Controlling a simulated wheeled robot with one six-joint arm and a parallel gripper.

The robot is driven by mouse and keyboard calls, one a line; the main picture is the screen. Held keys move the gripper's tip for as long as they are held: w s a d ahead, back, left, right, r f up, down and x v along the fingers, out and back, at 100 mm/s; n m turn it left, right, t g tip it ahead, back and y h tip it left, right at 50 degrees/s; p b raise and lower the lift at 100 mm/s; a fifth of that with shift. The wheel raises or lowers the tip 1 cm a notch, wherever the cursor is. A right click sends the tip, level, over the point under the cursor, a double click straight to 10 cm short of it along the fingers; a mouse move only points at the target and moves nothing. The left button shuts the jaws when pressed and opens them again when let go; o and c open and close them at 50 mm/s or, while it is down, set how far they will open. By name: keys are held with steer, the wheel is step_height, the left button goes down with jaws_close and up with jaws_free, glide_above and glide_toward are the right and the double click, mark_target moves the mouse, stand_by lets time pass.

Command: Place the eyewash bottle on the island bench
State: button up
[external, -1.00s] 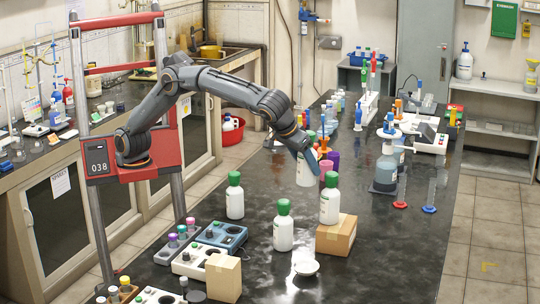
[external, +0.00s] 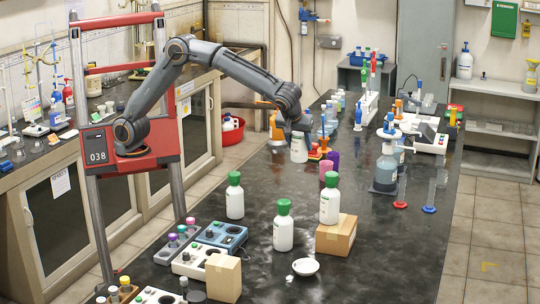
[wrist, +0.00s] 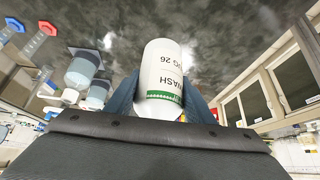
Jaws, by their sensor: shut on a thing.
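The eyewash bottle is white with a label reading "WASH" and a green band, filling the middle of the wrist view (wrist: 163,75). My gripper (wrist: 160,103) is shut on it, with one blue finger on each side. In the external view the bottle (external: 299,153) hangs below my gripper (external: 299,135), its top hidden by the gripper. It is over the far left part of the black island bench (external: 385,250); I cannot tell whether its base touches the top.
Purple (external: 333,161) and pink (external: 326,169) cups stand close right of the held bottle. A large reagent bottle (external: 386,168), cylinders and a cardboard box (external: 336,237) stand further right and nearer. The bench's near right part is clear.

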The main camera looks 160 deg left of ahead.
step_height(320, 180, down, 8)
steer(key=shift+r, duration=0.1)
step_height(320, 180, down, 10)
steer(key=p, duration=0.3)
steer(key=shift+r, duration=0.2)
steer(key=shift+f, duration=0.2)
steer(key=shift+f, duration=0.15)
steer(key=o, duration=1.4)
steer(key=shift+r, duration=0.25)
steer(key=b+v, duration=0.4)
steer(key=v, duration=0.7)
steer(key=shift+w+d+r, duration=0.2)
steer(key=shift+r, duration=0.1)
